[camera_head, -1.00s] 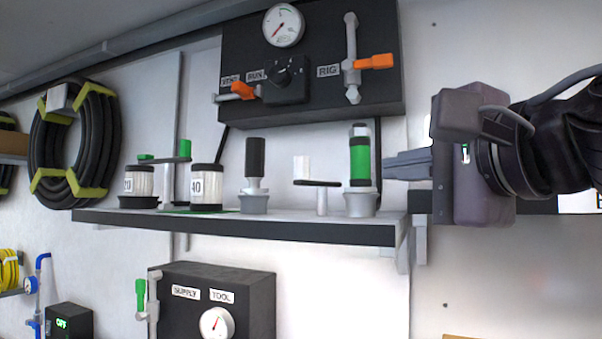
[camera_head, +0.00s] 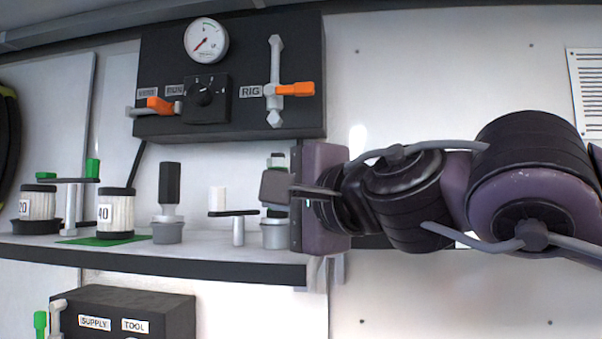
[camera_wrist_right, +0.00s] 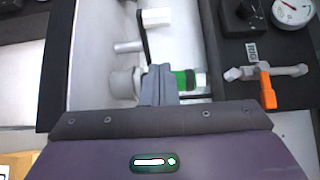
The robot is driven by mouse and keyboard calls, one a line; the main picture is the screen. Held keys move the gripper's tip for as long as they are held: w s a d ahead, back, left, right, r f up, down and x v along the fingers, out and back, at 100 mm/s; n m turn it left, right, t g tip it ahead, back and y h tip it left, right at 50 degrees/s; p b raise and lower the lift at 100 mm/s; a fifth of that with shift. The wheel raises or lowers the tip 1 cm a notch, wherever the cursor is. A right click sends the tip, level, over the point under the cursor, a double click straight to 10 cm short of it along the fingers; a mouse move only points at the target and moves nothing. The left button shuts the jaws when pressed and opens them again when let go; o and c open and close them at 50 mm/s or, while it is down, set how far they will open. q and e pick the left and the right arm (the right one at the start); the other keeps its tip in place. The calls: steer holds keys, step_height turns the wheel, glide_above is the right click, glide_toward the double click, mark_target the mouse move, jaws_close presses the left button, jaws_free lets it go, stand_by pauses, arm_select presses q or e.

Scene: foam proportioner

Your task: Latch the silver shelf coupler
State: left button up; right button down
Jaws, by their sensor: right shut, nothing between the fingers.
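Two silver cup-shaped couplers stand on the shelf. One (camera_head: 167,232) holds a black-topped plug (camera_head: 169,182). The other (camera_head: 275,238) holds a green-banded cylinder, partly hidden by my right arm; its cup (camera_wrist_right: 122,84) and green band (camera_wrist_right: 184,80) show in the wrist view. Between them is a post with a dark lever arm and white handle (camera_head: 217,198), also in the wrist view (camera_wrist_right: 154,16). The arm's plain end reaches toward the green-banded coupler. My right gripper (camera_wrist_right: 158,70) is shut and empty, overlapping that cylinder in view; contact is unclear. My left gripper is out of view.
A green-handled lever (camera_head: 92,168) stands between canisters marked 20 (camera_head: 38,205) and 40 (camera_head: 115,212). Above the shelf (camera_head: 200,250) hangs a dark panel with a gauge (camera_head: 206,40) and the orange RIG valve handle (camera_head: 295,89). A supply box (camera_head: 130,310) sits below.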

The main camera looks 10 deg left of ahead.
steer(key=a+p, duration=0.1)
steer(key=w+a, duration=0.1)
steer(key=a+p, duration=0.1)
steer(key=a, duration=0.1)
steer(key=shift+w+r+p, duration=0.15)
steer(key=shift+w+p, duration=0.15)
steer(key=shift+w, duration=0.05)
steer(key=shift+s+a+p, duration=0.1)
steer(key=shift+a+p, duration=0.25)
steer(key=shift+a, duration=0.45)
steer(key=shift+f, duration=0.2)
